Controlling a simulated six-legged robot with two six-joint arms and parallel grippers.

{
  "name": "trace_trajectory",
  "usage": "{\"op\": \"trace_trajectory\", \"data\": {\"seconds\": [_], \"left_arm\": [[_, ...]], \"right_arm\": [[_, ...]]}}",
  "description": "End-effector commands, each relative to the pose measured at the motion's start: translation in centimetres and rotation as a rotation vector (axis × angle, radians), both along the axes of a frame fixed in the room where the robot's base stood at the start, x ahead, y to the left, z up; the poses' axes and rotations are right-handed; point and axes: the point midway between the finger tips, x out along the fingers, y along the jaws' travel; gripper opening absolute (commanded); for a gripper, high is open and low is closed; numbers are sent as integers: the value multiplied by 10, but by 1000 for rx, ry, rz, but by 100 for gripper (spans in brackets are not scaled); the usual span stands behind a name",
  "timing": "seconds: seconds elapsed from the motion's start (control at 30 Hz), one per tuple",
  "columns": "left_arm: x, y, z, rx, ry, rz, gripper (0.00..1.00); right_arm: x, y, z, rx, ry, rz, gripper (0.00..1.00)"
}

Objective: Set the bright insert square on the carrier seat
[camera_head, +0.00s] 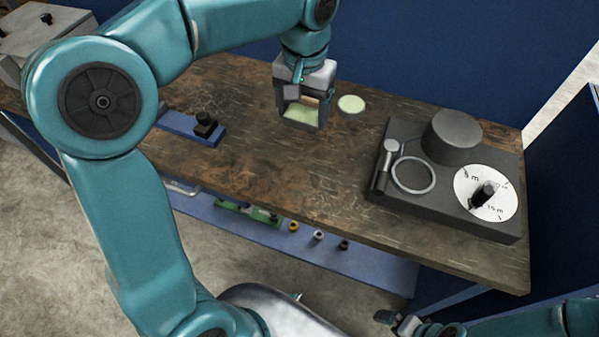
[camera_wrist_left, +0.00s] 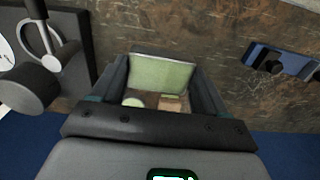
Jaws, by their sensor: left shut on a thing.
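My left gripper (camera_head: 302,122) hangs over the back middle of the workbench, fingers pointing down. It is shut on a pale green, square-looking plate (camera_head: 299,112), which I take to be the bright insert. In the left wrist view the plate (camera_wrist_left: 163,72) spans between the two dark fingers of the left gripper (camera_wrist_left: 163,85) and looks tilted. A pale green round disc (camera_head: 351,104) lies on the bench just right of the gripper. A small tan block (camera_wrist_left: 170,103) shows behind the plate. I cannot make out a carrier seat for certain. My right gripper (camera_head: 398,322) is low at the bottom edge, away from the bench.
A dark instrument base (camera_head: 445,205) with a ring, cylinder and white dial (camera_head: 487,193) stands at the bench's right. A blue plate with a black knob (camera_head: 205,126) lies at left. A lower blue shelf (camera_head: 330,255) holds small parts. The bench's front middle is clear.

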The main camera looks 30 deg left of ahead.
Motion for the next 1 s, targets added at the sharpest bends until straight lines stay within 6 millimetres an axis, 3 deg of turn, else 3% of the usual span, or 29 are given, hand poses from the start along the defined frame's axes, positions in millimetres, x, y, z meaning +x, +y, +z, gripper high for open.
{"op": "trace_trajectory", "data": {"seconds": [0.13,0.47,0.57,1.0], "left_arm": [[-10,10,21,-8,-1,32,18],[-12,12,18,-8,2,36,18],[-12,12,1,-7,5,35,18],[-11,10,-115,-6,6,32,18]], "right_arm": [[0,0,0,0,0,0,100],[0,0,-1,0,0,0,100],[0,0,-4,0,0,0,100],[0,0,-12,0,0,0,100]]}}
